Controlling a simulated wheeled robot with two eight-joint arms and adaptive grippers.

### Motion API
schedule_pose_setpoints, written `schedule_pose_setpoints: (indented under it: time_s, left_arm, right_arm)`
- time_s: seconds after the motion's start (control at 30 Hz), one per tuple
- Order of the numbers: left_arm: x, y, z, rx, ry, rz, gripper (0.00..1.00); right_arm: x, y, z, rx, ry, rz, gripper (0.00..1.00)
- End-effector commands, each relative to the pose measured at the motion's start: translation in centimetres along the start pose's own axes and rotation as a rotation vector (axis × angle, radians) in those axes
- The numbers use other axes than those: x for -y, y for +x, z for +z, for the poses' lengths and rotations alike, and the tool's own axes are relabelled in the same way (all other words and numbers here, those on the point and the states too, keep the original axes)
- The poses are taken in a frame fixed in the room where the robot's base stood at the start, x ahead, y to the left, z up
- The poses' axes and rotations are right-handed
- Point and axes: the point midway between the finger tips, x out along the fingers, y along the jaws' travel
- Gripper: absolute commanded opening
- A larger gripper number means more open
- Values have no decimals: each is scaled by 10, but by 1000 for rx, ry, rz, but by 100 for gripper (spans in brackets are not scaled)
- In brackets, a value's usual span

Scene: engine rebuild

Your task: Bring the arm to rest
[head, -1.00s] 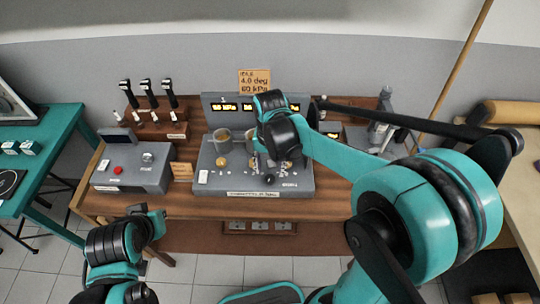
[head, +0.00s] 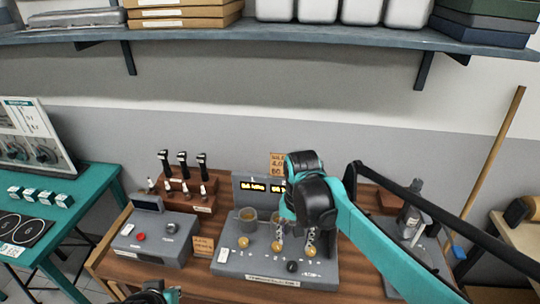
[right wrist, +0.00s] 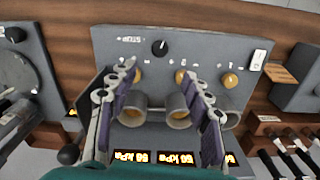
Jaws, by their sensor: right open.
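My right gripper (head: 296,242) hangs over the grey console (head: 232,272) on the wooden bench, with its fingers pointing down. Two grey cups (right wrist: 132,115) (right wrist: 178,112) show beyond and between the fingers; I cannot tell whether the fingers touch anything. My right arm (head: 385,245) reaches in from the lower right. Only the top of my left gripper (head: 152,293) shows at the bottom edge, so its fingers are hidden.
A box with a red button (head: 141,237) and a rack of black-handled tools (head: 183,165) stand left on the bench. A grey fixture (head: 410,222) stands right of the arm. A loaded shelf (head: 300,38) runs above. A teal table (head: 75,210) is at the left.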

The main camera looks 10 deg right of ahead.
Motion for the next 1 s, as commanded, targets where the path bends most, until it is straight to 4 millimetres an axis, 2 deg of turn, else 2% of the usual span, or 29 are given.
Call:
schedule_pose_setpoints:
  time_s: [0.17, 0.27, 0.6, 0.8, 1.0]
  left_arm:
    - [0, 4, 3, 0, 0, 0, 0]
    - [0, 11, 8, 0, 0, 0, 0]
    - [0, 36, 26, 0, 0, 0, 0]
    - [0, 42, 30, 0, 0, 0, 0]
    - [0, 42, 30, 0, 0, 0, 0]
  right_arm:
    - [-8, 2, 7, -38, -28, -21, 50]
    - [-22, 8, 19, -108, -81, -56, 50]
    - [-72, 50, 65, -465, -327, -138, 50]
    - [-84, 67, 76, -588, -406, -136, 50]
    - [-85, 69, 77, -614, -422, -134, 50]
